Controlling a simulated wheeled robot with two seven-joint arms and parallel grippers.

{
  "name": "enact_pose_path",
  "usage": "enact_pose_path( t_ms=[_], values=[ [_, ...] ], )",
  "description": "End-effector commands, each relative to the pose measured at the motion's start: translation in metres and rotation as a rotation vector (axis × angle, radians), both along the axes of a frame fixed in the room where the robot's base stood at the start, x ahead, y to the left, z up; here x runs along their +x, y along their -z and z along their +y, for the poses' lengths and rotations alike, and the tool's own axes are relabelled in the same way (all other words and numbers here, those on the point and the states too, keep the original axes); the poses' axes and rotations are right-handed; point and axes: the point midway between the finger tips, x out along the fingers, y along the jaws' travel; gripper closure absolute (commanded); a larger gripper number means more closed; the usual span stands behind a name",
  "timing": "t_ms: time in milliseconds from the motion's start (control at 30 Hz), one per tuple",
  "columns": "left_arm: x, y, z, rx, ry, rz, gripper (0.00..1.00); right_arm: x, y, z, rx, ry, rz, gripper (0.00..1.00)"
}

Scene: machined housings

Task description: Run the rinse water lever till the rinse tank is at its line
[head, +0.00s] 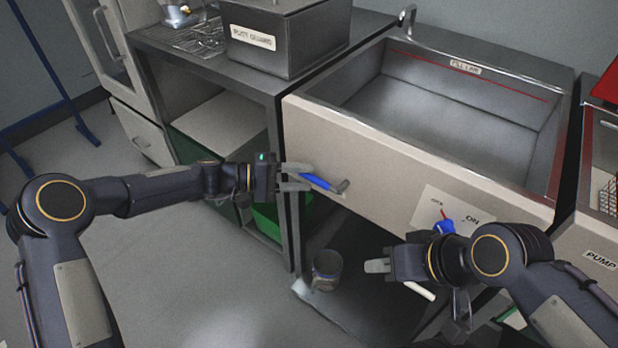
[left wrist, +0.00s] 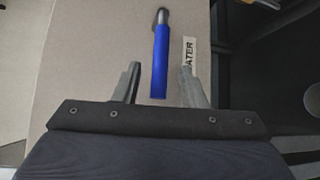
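The rinse water lever (head: 317,181) has a blue handle and sticks out from the front panel of the rinse tank (head: 420,155). In the left wrist view the blue lever (left wrist: 160,62) lies between my open fingers, with a gap on each side. My left gripper (head: 297,177) is at the lever's free end; it also shows in the left wrist view (left wrist: 158,84). The tank's inside looks grey, and no water surface can be made out. A red line (head: 475,72) runs along its back wall under a label. My right gripper (head: 376,266) is low before the panel; its opening is unclear.
A blue-and-red knob (head: 444,224) on an ON plate (head: 462,212) sits near my right arm. A spout (head: 408,18) stands at the tank's back left corner. A dark box (head: 285,38) stands on the left bench. A can (head: 327,270) is below the tank.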

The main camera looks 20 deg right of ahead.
Motion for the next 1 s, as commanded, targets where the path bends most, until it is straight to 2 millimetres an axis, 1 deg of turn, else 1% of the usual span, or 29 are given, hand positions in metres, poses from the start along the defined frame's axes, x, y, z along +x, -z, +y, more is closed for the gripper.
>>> enact_pose_path(
  t_ms=[33,200,500,567,800,1000],
  values=[
    [-0.001,0.001,-0.008,0.000,0.002,-0.001,0.62,0.000,0.001,0.000,0.000,0.000,0.000,0.66],
    [-0.003,0.004,-0.023,0.001,0.001,-0.001,0.62,0.000,0.002,0.000,0.000,0.000,0.000,0.66],
    [-0.003,0.004,-0.025,0.001,-0.001,-0.001,0.62,0.000,0.002,0.000,0.000,0.000,0.000,0.66],
    [-0.003,0.004,-0.025,0.001,-0.001,-0.001,0.69,0.000,0.002,0.000,0.000,0.000,0.000,0.66],
    [-0.003,0.004,-0.025,0.002,0.000,-0.001,1.00,0.000,0.002,0.000,0.000,0.000,0.000,0.66],
    [-0.004,0.004,-0.025,0.002,0.000,0.000,1.00,0.000,0.002,0.000,0.000,0.000,0.000,0.66]
  ],
)
